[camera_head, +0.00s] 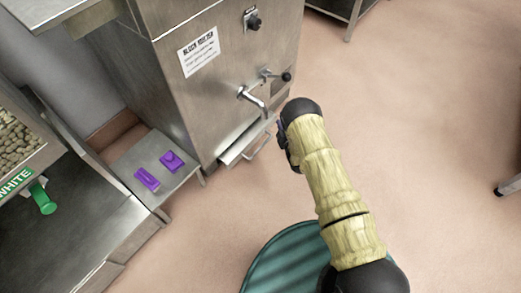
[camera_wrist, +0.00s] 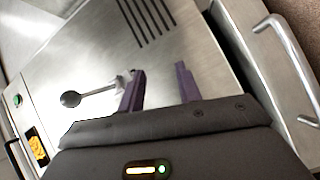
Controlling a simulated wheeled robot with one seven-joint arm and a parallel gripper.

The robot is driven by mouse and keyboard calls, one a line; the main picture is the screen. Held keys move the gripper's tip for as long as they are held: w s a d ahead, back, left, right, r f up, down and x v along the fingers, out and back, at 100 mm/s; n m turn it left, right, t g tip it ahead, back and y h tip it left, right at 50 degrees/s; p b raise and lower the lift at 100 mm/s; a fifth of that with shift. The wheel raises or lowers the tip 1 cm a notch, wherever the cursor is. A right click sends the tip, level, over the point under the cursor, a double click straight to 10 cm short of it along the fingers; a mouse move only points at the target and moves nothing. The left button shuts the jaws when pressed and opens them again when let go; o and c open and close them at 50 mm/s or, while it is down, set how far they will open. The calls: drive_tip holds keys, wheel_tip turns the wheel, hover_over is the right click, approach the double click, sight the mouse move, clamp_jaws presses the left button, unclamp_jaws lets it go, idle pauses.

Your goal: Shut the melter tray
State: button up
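The melter (camera_head: 225,80) is a tall stainless cabinet with a printed label, a knob and a bent tap on its front. Its tray (camera_head: 236,150) sticks out at the bottom of the front, with a bar handle (camera_head: 262,147) on its outer side. In the wrist view the silver bar handle (camera_wrist: 283,50) is at the right. My gripper (camera_wrist: 160,78) has two purple fingers, spread apart with nothing between them, in front of the melter's face and to the left of the handle. In the head view my arm hides most of the gripper.
The tap (camera_head: 254,98) and a black-knobbed lever (camera_head: 282,76) jut out above the tray. A low shelf (camera_head: 150,178) with two purple pieces stands at the left. A teal round object (camera_head: 275,262) is at the bottom. The floor to the right is mostly clear.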

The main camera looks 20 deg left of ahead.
drive_tip(key=s+a+f+n+y+b, duration=0.2)
drive_tip(key=s+f+n+y, duration=0.3)
drive_tip(key=s+f, duration=0.4)
drive_tip(key=shift+s+a+f, duration=0.15)
drive_tip(key=shift+s+a, duration=0.15)
drive_tip(key=shift+s, duration=0.1)
drive_tip(key=shift+f, duration=0.15)
